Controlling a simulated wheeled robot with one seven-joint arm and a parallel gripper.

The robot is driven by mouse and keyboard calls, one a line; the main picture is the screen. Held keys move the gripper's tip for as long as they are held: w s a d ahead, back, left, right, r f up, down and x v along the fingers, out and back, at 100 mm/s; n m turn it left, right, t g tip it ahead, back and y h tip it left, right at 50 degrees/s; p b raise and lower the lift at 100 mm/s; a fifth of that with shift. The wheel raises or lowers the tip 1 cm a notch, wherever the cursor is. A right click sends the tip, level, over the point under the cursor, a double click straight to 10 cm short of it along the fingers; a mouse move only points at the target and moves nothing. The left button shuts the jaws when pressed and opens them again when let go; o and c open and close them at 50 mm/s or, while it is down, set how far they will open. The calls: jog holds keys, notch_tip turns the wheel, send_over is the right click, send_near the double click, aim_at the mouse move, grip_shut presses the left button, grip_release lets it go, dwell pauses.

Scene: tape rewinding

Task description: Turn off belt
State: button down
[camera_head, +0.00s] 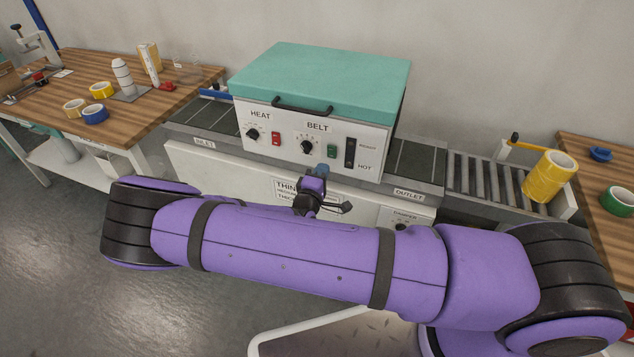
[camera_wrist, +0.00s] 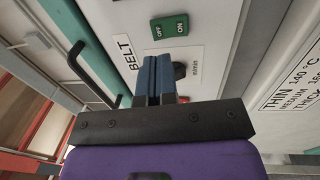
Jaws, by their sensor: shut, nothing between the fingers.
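The belt switch (camera_head: 331,152) is a small green rocker on the white front panel, right of the belt knob (camera_head: 306,147). In the wrist view the green switch (camera_wrist: 169,26) carries OFF on its left half and ON on its right half; I cannot tell which side is pressed. My gripper (camera_head: 321,168) shows its blue fingertips just below the switch in the head view. In the wrist view my gripper (camera_wrist: 159,62) is shut and empty, its fingertips pointing toward the switch and apart from it in the picture. The fingers partly hide the belt knob (camera_wrist: 180,71).
A red heat switch (camera_head: 276,139) and heat knob (camera_head: 252,134) sit left on the panel. A black handle (camera_head: 302,108) juts out below the teal lid (camera_head: 325,80). Yellow tape rolls (camera_head: 550,177) stand at the right. My arm hides the machine's lower front.

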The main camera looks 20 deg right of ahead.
aim_at(331, 149)
jog(key=shift+x, duration=3.15)
jog(key=shift+w+d+r, duration=0.15)
jog(key=shift+d, duration=0.05)
jog(key=shift+a, duration=0.2)
